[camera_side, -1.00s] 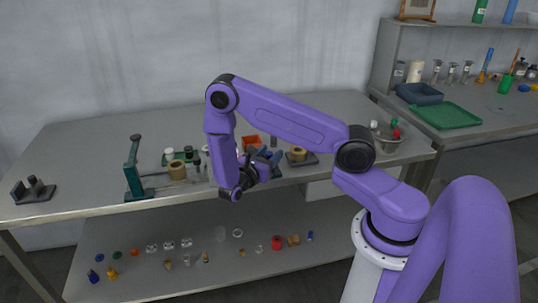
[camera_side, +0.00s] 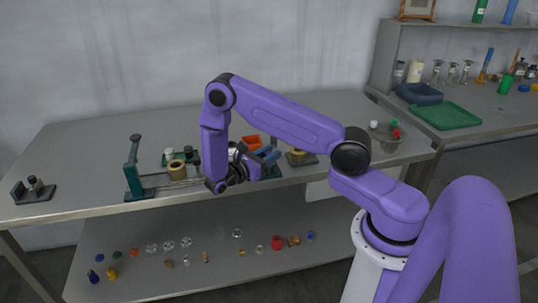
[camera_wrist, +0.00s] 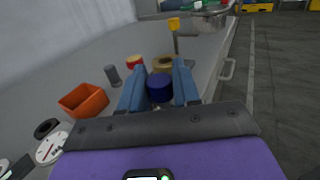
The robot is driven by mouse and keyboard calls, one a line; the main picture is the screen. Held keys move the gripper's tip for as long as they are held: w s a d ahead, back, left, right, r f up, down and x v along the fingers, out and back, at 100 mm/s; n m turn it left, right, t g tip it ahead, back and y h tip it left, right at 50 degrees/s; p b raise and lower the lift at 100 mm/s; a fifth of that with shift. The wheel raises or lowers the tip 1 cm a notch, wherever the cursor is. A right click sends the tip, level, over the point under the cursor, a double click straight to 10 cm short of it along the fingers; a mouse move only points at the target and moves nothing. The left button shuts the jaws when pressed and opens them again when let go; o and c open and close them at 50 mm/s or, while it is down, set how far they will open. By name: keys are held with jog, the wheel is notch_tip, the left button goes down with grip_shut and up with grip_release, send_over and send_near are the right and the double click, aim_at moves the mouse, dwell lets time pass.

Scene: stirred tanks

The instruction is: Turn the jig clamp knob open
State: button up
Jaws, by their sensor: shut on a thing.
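The clamp knob looks like a short dark-blue cylinder (camera_wrist: 160,87) in the wrist view, standing between the two blue fingers. My gripper (camera_wrist: 160,67) is shut on it, one finger on each side. In the side view my gripper (camera_side: 267,157) reaches in from the left, low over the front of the bench, with the hand lying nearly level. A bit of dark-green jig base (camera_side: 278,172) shows beneath the fingers there. The hand and fingers hide the knob and most of the jig in the side view. The knob's turn angle cannot be read.
An orange bin (camera_wrist: 84,100) and a grey cylinder (camera_wrist: 112,75) stand left of the fingers in the wrist view. A green stand (camera_side: 133,165) is left along the bench (camera_side: 85,150). The bench's front edge is close.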

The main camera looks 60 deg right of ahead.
jog(key=o, duration=0.9)
jog(key=v, duration=1.7)
jog(key=shift+w+a, duration=0.15)
jog(key=shift+a, duration=0.1)
jog(key=shift+o, duration=0.3)
